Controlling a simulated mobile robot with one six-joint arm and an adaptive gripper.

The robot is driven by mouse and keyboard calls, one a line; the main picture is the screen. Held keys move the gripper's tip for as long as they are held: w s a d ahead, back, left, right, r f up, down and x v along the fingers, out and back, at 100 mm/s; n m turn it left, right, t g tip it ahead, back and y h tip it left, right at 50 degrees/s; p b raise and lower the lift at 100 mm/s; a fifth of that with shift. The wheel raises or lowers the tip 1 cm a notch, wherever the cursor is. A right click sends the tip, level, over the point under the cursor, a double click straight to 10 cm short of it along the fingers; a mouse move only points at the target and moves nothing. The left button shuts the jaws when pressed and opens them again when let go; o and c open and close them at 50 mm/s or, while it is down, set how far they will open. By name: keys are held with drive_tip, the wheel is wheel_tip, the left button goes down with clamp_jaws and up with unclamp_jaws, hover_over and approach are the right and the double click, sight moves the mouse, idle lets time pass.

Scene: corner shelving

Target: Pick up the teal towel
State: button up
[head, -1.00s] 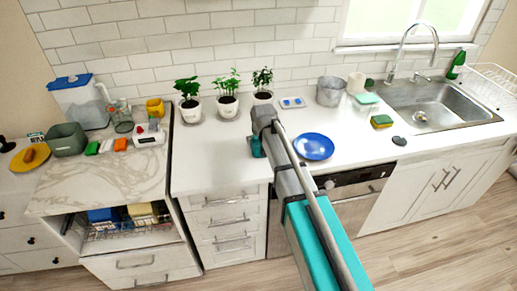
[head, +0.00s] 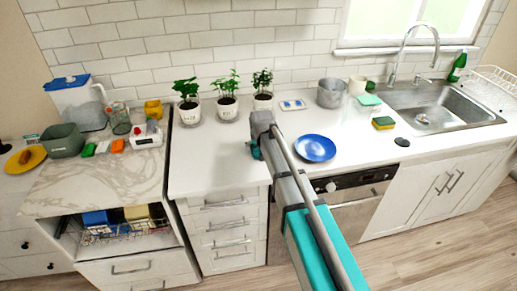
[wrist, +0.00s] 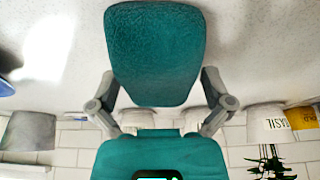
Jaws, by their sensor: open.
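The teal towel (wrist: 155,52) shows in the wrist view as a rounded, textured teal shape against the pale counter. It lies between the two fingers of my gripper (wrist: 158,95), which stand apart on either side of it. I cannot tell whether the fingers touch it. In the head view my gripper (head: 256,148) is low over the white counter, left of the blue plate. A small teal patch shows beside it there, but the towel is mostly hidden by my arm.
The blue plate (head: 315,148) is close on the right. Potted plants (head: 227,102) stand behind, near the tiled wall. A metal pot (head: 331,92), a sponge (head: 383,123) and the sink (head: 430,110) are farther right. The counter (head: 212,155) left of my gripper is clear.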

drive_tip(key=c, duration=0.7)
drive_tip(key=shift+r, duration=0.15)
wheel_tip(320, 180, up, 2)
drive_tip(key=shift+r+p, duration=0.1)
drive_tip(key=shift+p, duration=1.15)
drive_tip(key=s+r+p, duration=0.1)
drive_tip(key=r+p, duration=0.1)
drive_tip(key=s+d+r+p, duration=0.1)
drive_tip(key=r+p, duration=0.1)
drive_tip(key=s+d+r+p, duration=0.1)
drive_tip(key=s+r+p, duration=0.1)
drive_tip(key=shift+s+d+r+p, duration=0.1)
drive_tip(key=shift+d+r+p, duration=0.15)
drive_tip(key=shift+r+p, duration=0.1)
drive_tip(key=s+d+r+p, duration=0.1)
drive_tip(key=s, duration=0.1)
drive_tip(key=s+d+r+p, duration=0.1)
drive_tip(key=s+d, duration=0.1)
drive_tip(key=s, duration=0.1)
drive_tip(key=s+d+r+p, duration=0.1)
drive_tip(key=s, duration=0.1)
drive_tip(key=shift+s+d+r+p, duration=0.4)
